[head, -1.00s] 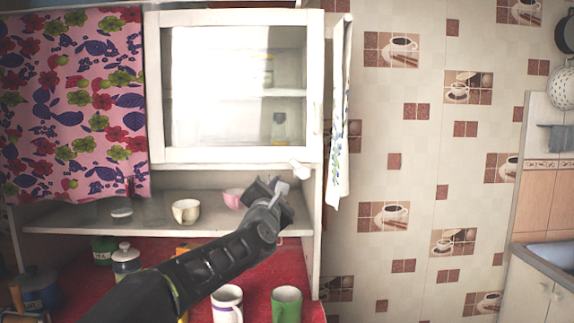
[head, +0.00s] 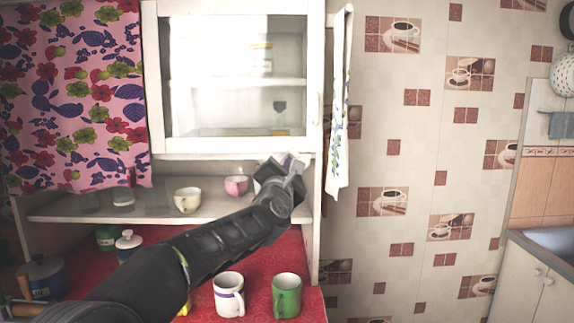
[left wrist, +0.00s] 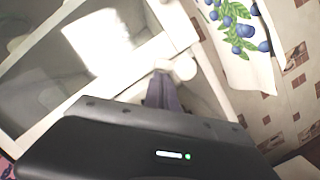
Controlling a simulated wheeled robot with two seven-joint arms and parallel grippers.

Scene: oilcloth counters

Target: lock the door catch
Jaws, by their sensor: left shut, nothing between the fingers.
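The white glass-front cabinet door (head: 158,75) looks shut in the head view. The door catch (left wrist: 180,68) is a small white rounded piece at the door's lower right corner in the left wrist view. In the head view it is mostly hidden behind my left gripper (head: 292,166). The gripper is shut and empty, with its fingertips (left wrist: 162,90) right at the catch. I cannot tell whether they touch it, or which way the catch is turned. My right gripper is out of view.
A patterned towel (head: 340,110) hangs just right of the cabinet. Below the door, a shelf (head: 145,212) holds a cream cup (head: 187,201) and a pink cup (head: 236,185). A white mug (head: 228,296) and a green mug (head: 287,296) stand on the red counter.

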